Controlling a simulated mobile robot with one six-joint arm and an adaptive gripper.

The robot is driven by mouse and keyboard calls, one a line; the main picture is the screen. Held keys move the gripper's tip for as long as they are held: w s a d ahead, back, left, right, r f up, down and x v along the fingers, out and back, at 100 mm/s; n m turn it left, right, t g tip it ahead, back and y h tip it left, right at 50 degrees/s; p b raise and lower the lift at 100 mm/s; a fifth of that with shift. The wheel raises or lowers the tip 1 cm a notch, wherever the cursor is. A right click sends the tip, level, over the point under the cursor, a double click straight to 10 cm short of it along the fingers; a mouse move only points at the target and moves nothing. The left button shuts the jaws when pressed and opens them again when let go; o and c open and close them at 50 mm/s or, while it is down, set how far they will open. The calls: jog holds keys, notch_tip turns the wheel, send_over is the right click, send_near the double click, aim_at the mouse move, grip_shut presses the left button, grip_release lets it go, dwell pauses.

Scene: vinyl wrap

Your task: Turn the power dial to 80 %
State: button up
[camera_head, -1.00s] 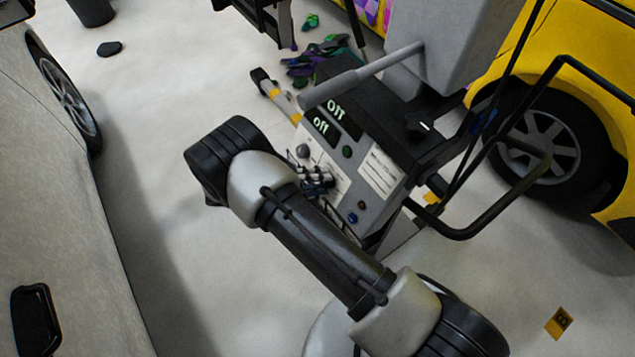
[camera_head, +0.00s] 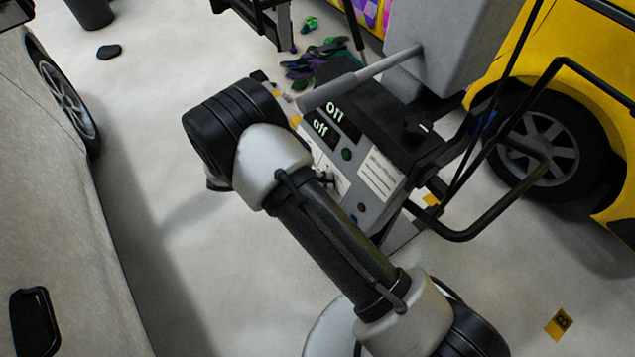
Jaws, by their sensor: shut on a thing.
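The control panel (camera_head: 372,178) sits on a grey machine in the middle of the camera_head view. Its two dark displays, the upper display (camera_head: 336,110) and the lower display (camera_head: 320,128), show pale glowing text that looks like "Off". My arm covers the left part of the panel. A small part of my gripper (camera_head: 326,179) shows past the arm, close to the panel face. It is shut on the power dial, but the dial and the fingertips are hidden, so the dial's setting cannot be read.
A black tube frame (camera_head: 500,220) and a yellow car (camera_head: 585,60) are at right, a grey car (camera_head: 60,230) at left.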

dwell(0.4)
jog(key=o, duration=1.1)
jog(key=shift+c, duration=0.2)
jog(key=v, duration=1.2)
jog(key=shift+s, duration=0.1)
